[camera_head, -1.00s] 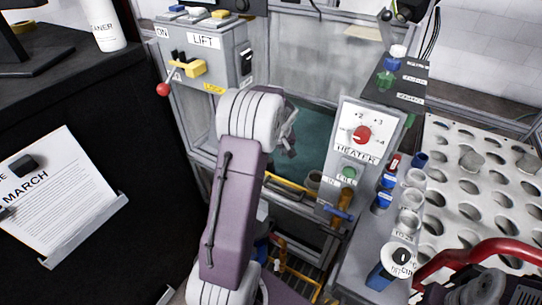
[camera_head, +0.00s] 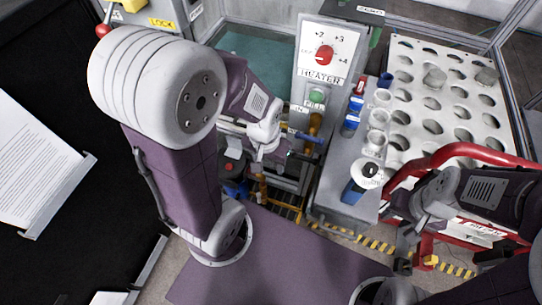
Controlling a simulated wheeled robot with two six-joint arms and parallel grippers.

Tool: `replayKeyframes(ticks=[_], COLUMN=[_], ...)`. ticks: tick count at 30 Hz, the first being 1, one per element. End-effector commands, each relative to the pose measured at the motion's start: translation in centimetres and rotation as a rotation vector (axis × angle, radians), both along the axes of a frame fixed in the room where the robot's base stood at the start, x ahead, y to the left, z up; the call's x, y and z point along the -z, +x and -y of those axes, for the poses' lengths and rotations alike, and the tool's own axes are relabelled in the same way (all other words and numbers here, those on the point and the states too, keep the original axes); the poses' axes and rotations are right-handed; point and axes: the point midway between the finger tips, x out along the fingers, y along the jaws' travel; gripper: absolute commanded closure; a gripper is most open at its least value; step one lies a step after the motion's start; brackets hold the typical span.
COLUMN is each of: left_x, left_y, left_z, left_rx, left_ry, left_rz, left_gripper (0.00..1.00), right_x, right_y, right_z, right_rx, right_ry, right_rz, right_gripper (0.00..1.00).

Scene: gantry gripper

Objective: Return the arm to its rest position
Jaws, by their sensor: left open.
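My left arm rises from the lower left, bends at a large white elbow, and its forearm reaches right and down. My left gripper (camera_head: 268,155) is small and partly hidden beside the wrist; it is open and I see nothing in it. It hangs in front of the lower machine frame, left of the heater panel (camera_head: 309,78), with a visible gap to the red knob and the green FILL button (camera_head: 316,97). My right gripper (camera_head: 403,262) points down at the lower right, beside the red tube; its fingers are too dark to read.
The red tube frame (camera_head: 450,152) is close to my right arm. A dark cabinet stands at left.

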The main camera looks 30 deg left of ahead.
Motion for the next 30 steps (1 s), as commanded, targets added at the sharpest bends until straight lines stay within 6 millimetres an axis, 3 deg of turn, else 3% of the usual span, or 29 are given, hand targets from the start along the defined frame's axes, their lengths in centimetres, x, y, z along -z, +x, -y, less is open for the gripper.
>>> replayKeyframes(ticks=[5, 8, 12, 16, 18, 30], left_x=[-3.2, -7.4, -14.7, -19.8, -20.5, -19.6], left_y=[0.0, 0.1, 0.1, 0.1, 0.1, 0.1], left_z=[0.0, 0.0, 0.0, 0.0, 0.0, 0.0], left_rx=[-0.001, -0.002, -0.002, -0.002, -0.002, -0.003], left_ry=[0.001, 0.001, 0.001, 0.001, 0.001, 0.001], left_rz=[0.0, 0.0, 0.0, 0.001, 0.001, -0.001], left_gripper=[0.5, 0.5, 0.5, 0.5, 0.5, 0.5], right_x=[-3.2, -7.4, -14.7, -19.8, -20.5, -19.6], right_y=[0.0, 0.0, 0.0, 0.0, 0.0, 0.0], right_z=[0.0, 0.0, 0.0, 0.0, 0.0, 0.0], right_rx=[0.0, 0.0, 0.0, 0.0, 0.0, 0.0], right_ry=[0.0, 0.0, 0.0, 0.0, 0.0, 0.0], right_rz=[0.0, 0.0, 0.0, 0.001, 0.001, -0.001], right_gripper=[0.64, 0.64, 0.64, 0.64, 0.64, 0.64])
